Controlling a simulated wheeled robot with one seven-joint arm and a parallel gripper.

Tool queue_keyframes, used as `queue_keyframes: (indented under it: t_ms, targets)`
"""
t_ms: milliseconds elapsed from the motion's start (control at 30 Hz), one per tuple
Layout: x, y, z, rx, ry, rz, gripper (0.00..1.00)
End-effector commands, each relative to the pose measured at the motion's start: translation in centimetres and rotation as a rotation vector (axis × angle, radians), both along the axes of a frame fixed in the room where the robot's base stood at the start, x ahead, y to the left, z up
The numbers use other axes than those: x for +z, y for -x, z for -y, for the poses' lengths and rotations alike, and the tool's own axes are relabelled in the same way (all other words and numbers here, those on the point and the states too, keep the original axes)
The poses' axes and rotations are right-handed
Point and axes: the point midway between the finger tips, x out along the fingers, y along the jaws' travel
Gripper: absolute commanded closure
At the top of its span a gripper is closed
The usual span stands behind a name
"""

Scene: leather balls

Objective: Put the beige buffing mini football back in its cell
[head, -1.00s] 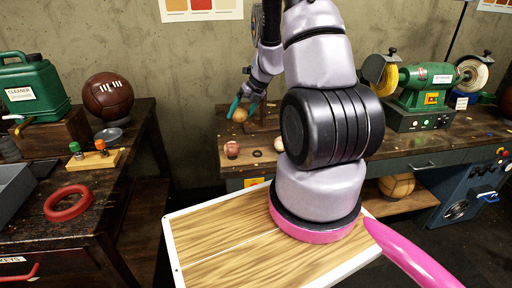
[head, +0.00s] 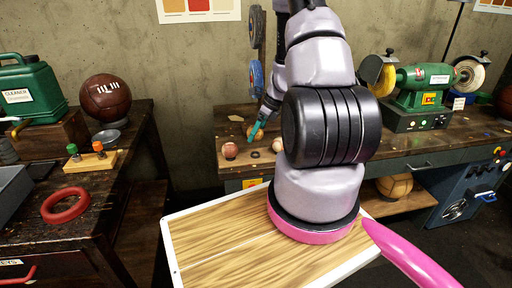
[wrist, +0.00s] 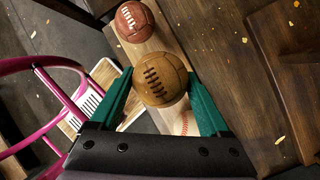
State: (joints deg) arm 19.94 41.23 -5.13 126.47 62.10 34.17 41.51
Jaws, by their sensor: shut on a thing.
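The beige mini football (wrist: 160,80) with dark lacing is between the teal fingers of my gripper (wrist: 158,92) in the wrist view. In the head view my gripper (head: 256,129) is at the back bench, with part of the ball (head: 260,135) showing beside its fingers. The wooden rack (head: 240,164) lies on the bench below, with a dark round cell (head: 255,154) bare at its front. A red-brown mini football (wrist: 133,20) and a partly hidden baseball (wrist: 185,123) sit on the rack. Whether the held ball touches the rack cannot be told.
A reddish ball (head: 230,150) and a pale ball (head: 277,145) flank the bare cell. A green buffing machine (head: 423,95) stands on the bench to the right. The left bench holds a brown football (head: 106,97) and a red ring (head: 66,204).

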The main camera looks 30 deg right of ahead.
Motion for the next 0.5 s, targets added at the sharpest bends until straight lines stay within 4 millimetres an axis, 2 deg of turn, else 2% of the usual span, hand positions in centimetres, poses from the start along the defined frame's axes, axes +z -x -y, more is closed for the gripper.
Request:
queue_keyframes:
  t_ms: [100,500]
  targets:
    - [-1.8,0.1,0.0,-0.001,-0.002,-0.002,0.67]
    - [-6.0,0.0,0.0,-0.002,0.000,0.001,0.67]
